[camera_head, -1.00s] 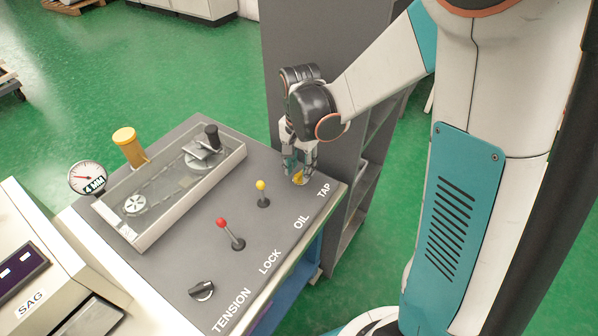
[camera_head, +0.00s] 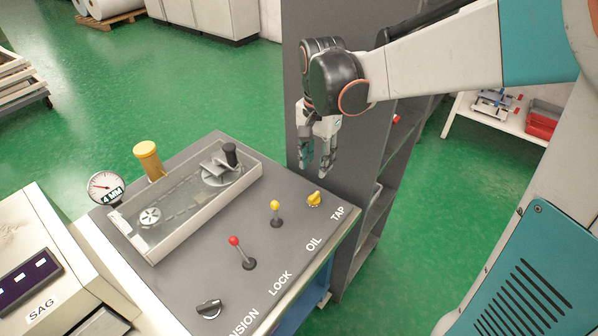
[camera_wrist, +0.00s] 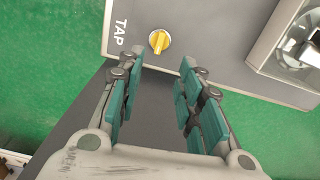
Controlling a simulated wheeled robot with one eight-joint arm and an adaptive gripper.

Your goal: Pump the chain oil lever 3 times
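The oil lever (camera_head: 275,207) is a short dark stick with a yellow ball, upright on the grey panel (camera_head: 190,275) in line with the OIL label (camera_head: 314,244). It is not visible in the wrist view. My gripper (camera_head: 316,170) is open and empty, above and behind the yellow tap knob (camera_head: 314,199) at the panel's far right corner. It touches neither knob nor lever. In the wrist view the tap knob (camera_wrist: 159,41) shows beyond the gap between my fingers (camera_wrist: 162,60), near the TAP label.
A red-balled lever (camera_head: 239,252) stands by LOCK, and a black knob (camera_head: 208,308) is at the near end. A clear-walled chain box (camera_head: 185,210), yellow cap (camera_head: 148,158) and dial gauge (camera_head: 104,187) are behind. A tall grey cabinet (camera_head: 345,120) stands close to my gripper.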

